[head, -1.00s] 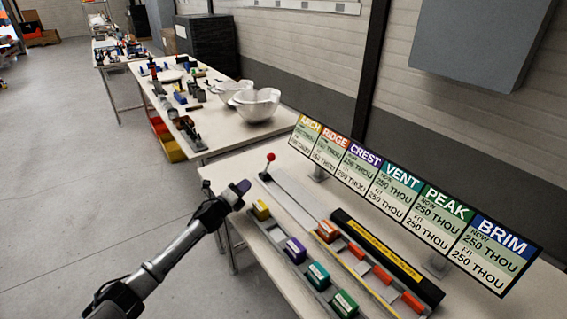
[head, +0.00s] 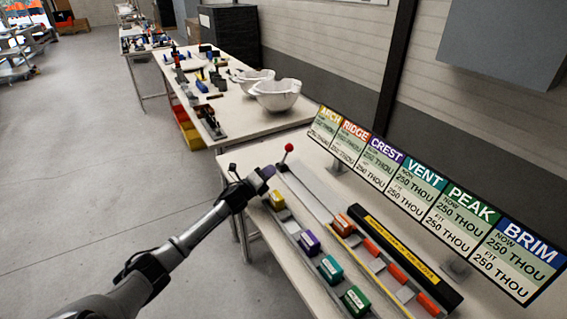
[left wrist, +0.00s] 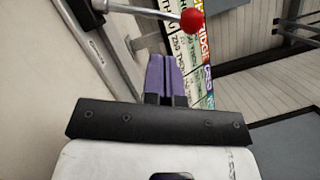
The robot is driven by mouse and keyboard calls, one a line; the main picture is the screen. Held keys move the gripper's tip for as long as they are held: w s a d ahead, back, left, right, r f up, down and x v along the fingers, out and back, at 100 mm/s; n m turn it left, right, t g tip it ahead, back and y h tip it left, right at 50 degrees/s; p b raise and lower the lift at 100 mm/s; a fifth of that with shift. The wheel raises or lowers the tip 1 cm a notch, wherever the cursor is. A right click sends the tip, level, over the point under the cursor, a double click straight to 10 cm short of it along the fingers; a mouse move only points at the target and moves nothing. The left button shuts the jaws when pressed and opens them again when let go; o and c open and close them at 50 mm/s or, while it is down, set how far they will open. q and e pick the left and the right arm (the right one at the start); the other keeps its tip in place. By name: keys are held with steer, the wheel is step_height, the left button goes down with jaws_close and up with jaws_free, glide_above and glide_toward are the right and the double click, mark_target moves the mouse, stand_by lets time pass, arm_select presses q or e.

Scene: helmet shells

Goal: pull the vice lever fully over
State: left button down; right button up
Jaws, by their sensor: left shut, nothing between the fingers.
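The vice lever (head: 285,157) is a short rod with a red ball on top, standing at the far left end of the long grey vice on the near table. In the left wrist view the lever's red ball (left wrist: 192,20) and its pale rod show at the top, beyond the fingertips. My left gripper (head: 267,172) has purple fingers that are shut and empty, just left of the lever and a little apart from it. The fingers also show in the left wrist view (left wrist: 165,75). My right gripper is not in view.
A tray of coloured blocks (head: 309,243) lies along the table's front edge, with orange blocks and a black bar (head: 405,258) beside it. A sign board (head: 430,195) stands behind. White helmet shells (head: 277,95) sit on the farther table.

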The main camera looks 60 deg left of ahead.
mark_target(286, 155)
arm_select(q)
steer(key=shift+b+x, duration=0.9)
steer(key=shift+x, duration=2.7)
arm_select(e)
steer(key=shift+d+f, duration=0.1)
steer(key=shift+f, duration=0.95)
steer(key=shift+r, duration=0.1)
arm_select(q)
steer(key=shift+a+r+n+p, duration=0.25)
steer(key=shift+n+p, duration=0.15)
steer(key=shift+p, duration=0.35)
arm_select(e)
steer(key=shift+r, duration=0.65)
